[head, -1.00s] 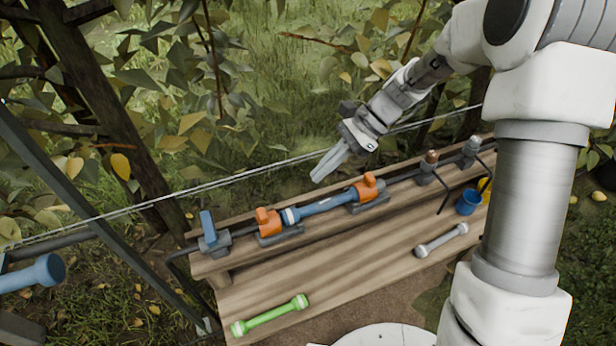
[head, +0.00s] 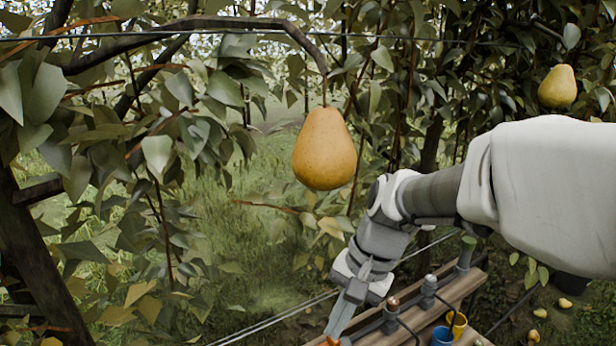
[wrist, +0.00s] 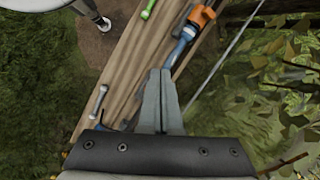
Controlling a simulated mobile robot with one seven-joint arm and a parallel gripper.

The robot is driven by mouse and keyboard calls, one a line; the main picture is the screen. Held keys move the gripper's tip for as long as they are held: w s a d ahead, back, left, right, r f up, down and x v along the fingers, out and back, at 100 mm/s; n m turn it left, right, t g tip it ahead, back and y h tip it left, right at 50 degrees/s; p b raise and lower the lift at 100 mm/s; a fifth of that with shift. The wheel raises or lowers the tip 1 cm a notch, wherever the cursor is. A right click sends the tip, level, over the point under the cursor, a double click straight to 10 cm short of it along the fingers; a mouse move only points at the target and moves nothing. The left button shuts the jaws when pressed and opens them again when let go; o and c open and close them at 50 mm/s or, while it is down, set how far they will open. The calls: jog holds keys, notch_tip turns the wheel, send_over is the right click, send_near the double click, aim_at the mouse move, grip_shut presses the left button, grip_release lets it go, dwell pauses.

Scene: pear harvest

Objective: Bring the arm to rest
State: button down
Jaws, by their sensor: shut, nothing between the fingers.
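My gripper (head: 341,318) hangs at the lower middle of the head view, its fingers pointing down and to the left over the wooden bench (head: 420,320). In the wrist view its two fingers (wrist: 161,75) are together and hold nothing. Behind the fingertips there lie a blue pipe (wrist: 181,48) and an orange valve handle (wrist: 203,16). My arm reaches in from the right of the head view, bent at the elbow.
A yellow pear (head: 325,150) hangs from a branch just above and left of my wrist. Another pear (head: 557,87) hangs at upper right. A blue cup (head: 442,336) and a yellow cup (head: 457,324) sit by the bench. A wire (head: 290,309) runs behind it.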

jog(key=s+d+r+n+t+h, duration=0.4)
jog(key=s+d+r+n+t, duration=0.2)
jog(key=s+d, duration=0.45)
notch_tip(320, 180, up, 12)
jog(key=a+p, duration=0.1)
jog(key=p, duration=1.1)
jog(key=shift+r+y, duration=0.15)
jog(key=shift+y, duration=0.15)
